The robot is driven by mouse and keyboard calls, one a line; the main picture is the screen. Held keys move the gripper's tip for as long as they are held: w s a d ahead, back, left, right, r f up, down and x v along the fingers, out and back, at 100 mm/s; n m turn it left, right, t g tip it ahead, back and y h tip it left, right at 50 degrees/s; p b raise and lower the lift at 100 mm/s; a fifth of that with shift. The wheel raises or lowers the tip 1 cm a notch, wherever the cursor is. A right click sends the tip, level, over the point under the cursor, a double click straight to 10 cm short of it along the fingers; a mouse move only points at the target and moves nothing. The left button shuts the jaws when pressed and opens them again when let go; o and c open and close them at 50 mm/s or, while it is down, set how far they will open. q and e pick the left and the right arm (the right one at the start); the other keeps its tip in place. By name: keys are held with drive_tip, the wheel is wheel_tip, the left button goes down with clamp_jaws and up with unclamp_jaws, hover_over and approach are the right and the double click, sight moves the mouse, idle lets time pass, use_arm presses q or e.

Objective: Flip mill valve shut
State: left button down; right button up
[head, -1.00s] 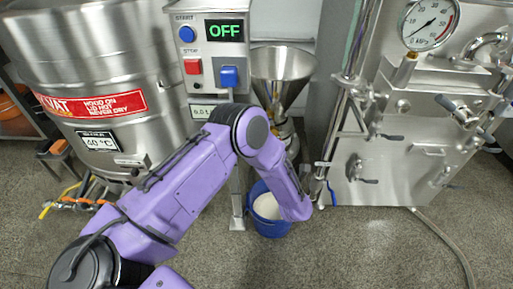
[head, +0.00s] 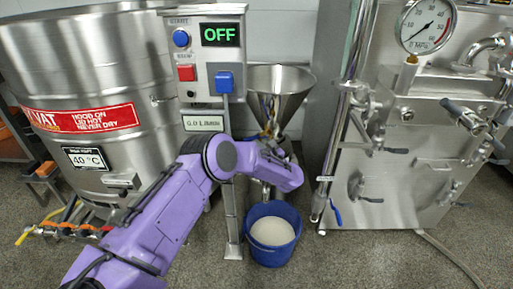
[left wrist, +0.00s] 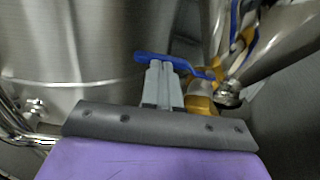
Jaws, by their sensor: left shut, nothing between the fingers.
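The colloid mill shows in the head view as a steel hopper funnel (head: 278,90) beside a control box (head: 208,55) whose display reads OFF. My left arm reaches in from the lower left, its purple wrist in front of the mill body. The wrist hides the gripper and most of the valve in that view. In the left wrist view, my left gripper (left wrist: 162,75) is shut and empty, its fingertips at a blue valve lever (left wrist: 152,57). I cannot tell if they touch. The lever lies roughly crosswise beside a brass-coloured fitting (left wrist: 200,103). My right gripper is not in view.
A blue bucket (head: 272,259) of pale material stands on the floor below the mill. A large steel vat (head: 95,65) is at left. A steel machine (head: 420,165) with a gauge and levers is at right. A hose (head: 450,255) lies on the floor.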

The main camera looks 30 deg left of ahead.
sight(250, 140)
use_arm(q)
drive_tip(key=shift+w+a, duration=0.2)
drive_tip(key=shift+a, duration=0.15)
drive_tip(key=a+m+t+h, duration=0.2)
drive_tip(key=t, duration=0.1)
drive_tip(key=shift+w+a+r+m, duration=0.1)
drive_tip(key=shift+w+a+m, duration=0.05)
drive_tip(key=shift+a+m, duration=0.25)
drive_tip(key=shift+d, duration=0.1)
